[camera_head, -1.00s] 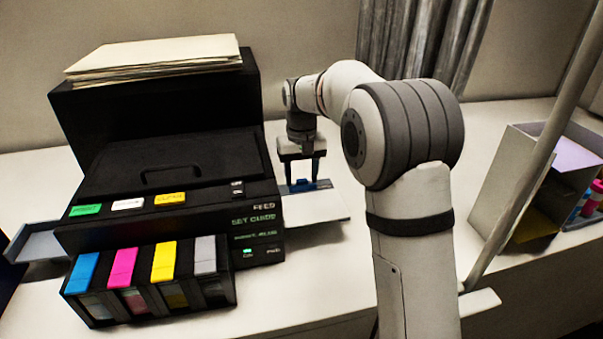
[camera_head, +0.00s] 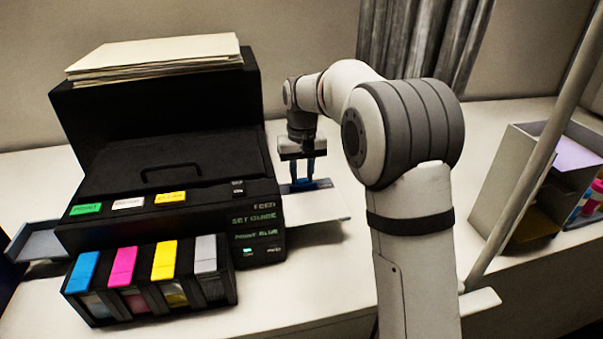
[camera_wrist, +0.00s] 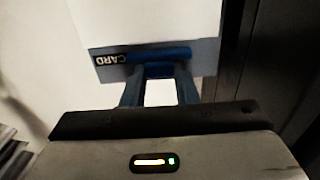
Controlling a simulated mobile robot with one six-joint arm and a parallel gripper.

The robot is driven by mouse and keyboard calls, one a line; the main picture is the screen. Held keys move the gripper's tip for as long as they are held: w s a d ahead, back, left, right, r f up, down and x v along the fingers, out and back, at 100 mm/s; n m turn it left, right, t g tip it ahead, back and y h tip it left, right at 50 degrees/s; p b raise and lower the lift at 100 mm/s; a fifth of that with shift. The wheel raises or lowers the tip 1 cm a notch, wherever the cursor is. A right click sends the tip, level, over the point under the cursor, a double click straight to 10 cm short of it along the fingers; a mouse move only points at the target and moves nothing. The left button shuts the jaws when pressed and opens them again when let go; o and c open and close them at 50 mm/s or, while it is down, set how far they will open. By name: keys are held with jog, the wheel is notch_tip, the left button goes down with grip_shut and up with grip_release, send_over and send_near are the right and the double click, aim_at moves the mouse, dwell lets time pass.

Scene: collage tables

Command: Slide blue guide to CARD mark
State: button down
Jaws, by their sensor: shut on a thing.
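The blue guide (camera_wrist: 152,55) is a bar lying across the grey side tray (camera_wrist: 207,55) in the wrist view. In the head view the guide (camera_head: 318,184) sits on the tray (camera_head: 315,207) at the printer's right side. The white-on-black CARD mark (camera_wrist: 108,58) is beside the bar's left end in the wrist view. My gripper (camera_wrist: 158,72) is shut on the guide's middle, with a finger at each side. In the head view my gripper (camera_head: 303,182) reaches down onto the guide.
The black printer (camera_head: 180,165) stands close to the left of my gripper, with colour cartridges (camera_head: 122,268) in front. A white sheet (camera_wrist: 145,20) lies on the tray beyond the guide. An open box (camera_head: 520,170) stands at the right.

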aim_at(303, 179)
jog(key=shift+s, duration=0.5)
jog(key=c, duration=1.6)
grip_release()
jog(key=shift+w, duration=0.2)
jog(key=o, duration=0.5)
notch_tip(303, 179, up, 7)
jog(key=shift+d+r, duration=0.1)
jog(key=shift+r, duration=0.3)
